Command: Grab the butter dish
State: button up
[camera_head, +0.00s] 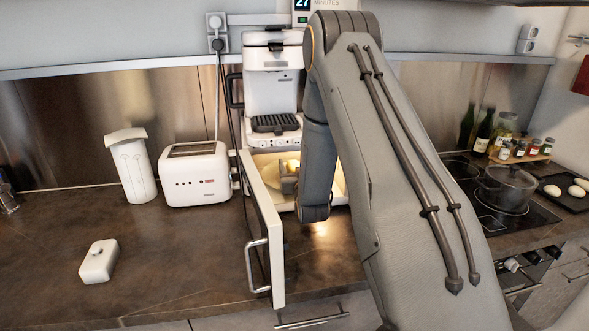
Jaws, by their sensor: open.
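A small white lidded dish with a knob on top, which looks like the butter dish (98,262), sits on the dark counter at the left. Nothing touches it. My arm fills the middle and right of the picture. My gripper (288,180) is small and partly hidden by the arm's end, at a lit compartment in the middle, well to the right of the dish. It is open, and its fingertips are hard to make out. A pale yellowish shape beside it in the compartment is too unclear to name.
An open white door (262,225) with a metal handle stands between the dish and my gripper. A toaster (195,174) and a white container (131,168) stand behind the dish. A coffee machine (271,90) is at the back. The counter around the dish is clear.

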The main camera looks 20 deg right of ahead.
jog(key=c, duration=1.2)
jog(key=shift+c, duration=0.9)
jog(key=shift+r, duration=0.2)
